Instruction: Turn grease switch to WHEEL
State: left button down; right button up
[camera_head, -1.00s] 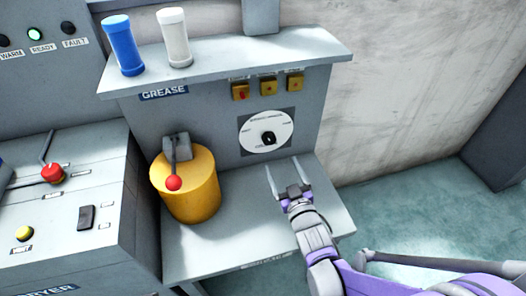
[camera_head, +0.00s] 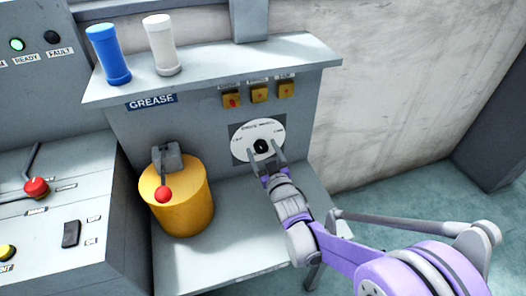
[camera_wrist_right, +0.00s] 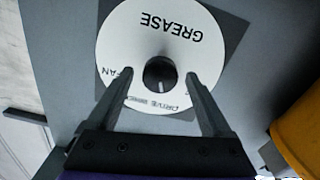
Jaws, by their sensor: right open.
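The grease switch is a black knob (camera_head: 261,147) at the centre of a round white dial (camera_head: 246,132) on the grease station's back panel. In the right wrist view the knob (camera_wrist_right: 159,73) shows a light pointer mark, and the dial (camera_wrist_right: 122,45) reads GREASE, upside down, with smaller labels partly hidden by the fingers. My right gripper (camera_head: 265,158) is open in front of the dial. In the wrist view its two fingertips (camera_wrist_right: 160,80) stand on either side of the knob, with visible gaps. My left gripper is out of view.
A yellow grease drum (camera_head: 182,207) with a red-tipped lever (camera_head: 163,194) stands left of my right gripper. Blue (camera_head: 107,55) and white (camera_head: 161,46) cylinders stand on the shelf (camera_head: 215,70) above. Several yellow switches (camera_head: 258,92) sit above the dial.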

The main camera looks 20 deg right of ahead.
grip_shut()
dwell(0.3)
jog(key=m, duration=0.4)
jog(key=shift+p, duration=0.3)
jog(key=m, duration=0.4)
jog(key=shift+m, duration=0.3)
dwell(0.4)
grip_release()
